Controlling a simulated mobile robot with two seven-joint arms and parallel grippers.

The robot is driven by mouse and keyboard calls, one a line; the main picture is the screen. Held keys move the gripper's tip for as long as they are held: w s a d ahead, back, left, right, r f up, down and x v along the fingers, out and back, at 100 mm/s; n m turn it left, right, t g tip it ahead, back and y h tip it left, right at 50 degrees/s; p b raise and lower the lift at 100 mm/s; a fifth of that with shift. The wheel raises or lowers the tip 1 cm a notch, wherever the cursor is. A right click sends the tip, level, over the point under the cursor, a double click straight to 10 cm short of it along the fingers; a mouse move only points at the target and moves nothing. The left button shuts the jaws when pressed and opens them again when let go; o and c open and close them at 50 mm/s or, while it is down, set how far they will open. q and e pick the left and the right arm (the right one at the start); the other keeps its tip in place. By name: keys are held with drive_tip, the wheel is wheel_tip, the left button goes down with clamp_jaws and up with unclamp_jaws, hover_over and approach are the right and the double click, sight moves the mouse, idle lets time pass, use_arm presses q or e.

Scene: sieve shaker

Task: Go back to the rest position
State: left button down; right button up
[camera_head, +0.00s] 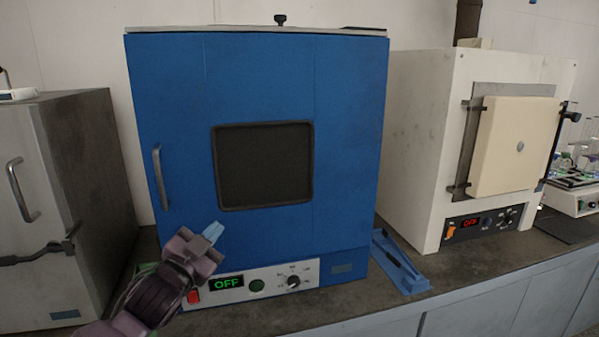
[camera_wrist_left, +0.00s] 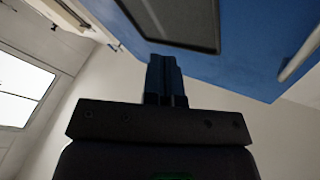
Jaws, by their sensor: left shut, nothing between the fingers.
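My left gripper (camera_head: 212,233) comes in from the lower left in the head view. It is shut with nothing between its light-blue fingertips, in front of the lower left of a blue oven (camera_head: 345,130). Its fingers also show shut in the left wrist view (camera_wrist_left: 163,75), pointing up toward the oven's dark window (camera_wrist_left: 185,20). In the head view the oven door is closed, with a handle (camera_head: 160,178) on its left. The panel display (camera_head: 226,282) reads OFF in green. My right gripper is in neither view.
A grey cabinet (camera_head: 85,150) stands at the left. A white furnace (camera_head: 425,130) with a cream door (camera_head: 505,150) stands at the right. A blue tray (camera_head: 408,284) holding a dark tool lies on the bench (camera_head: 400,312) between oven and furnace. Glassware (camera_head: 578,160) stands at the far right.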

use_arm(q)
drive_tip(key=s+a+f+n+g+y, duration=0.2)
drive_tip(key=s+a+f+n, duration=0.1)
drive_tip(key=s+f, duration=0.7)
drive_tip(key=s+a+f+n+g+y, duration=0.3)
drive_tip(key=s+f, duration=0.7)
drive_tip(key=f, duration=0.4)
drive_tip(key=s+a+f+n+g+y, duration=0.2)
drive_tip(key=s+a+f+n, duration=0.2)
drive_tip(key=s+f, duration=0.6)
wheel_tip(320, 180, down, 2)
drive_tip(key=shift+s+a+f+y, duration=0.1)
drive_tip(key=shift+s+a+y, duration=0.15)
drive_tip(key=shift+s+y, duration=0.15)
drive_tip(key=shift+a, duration=0.1)
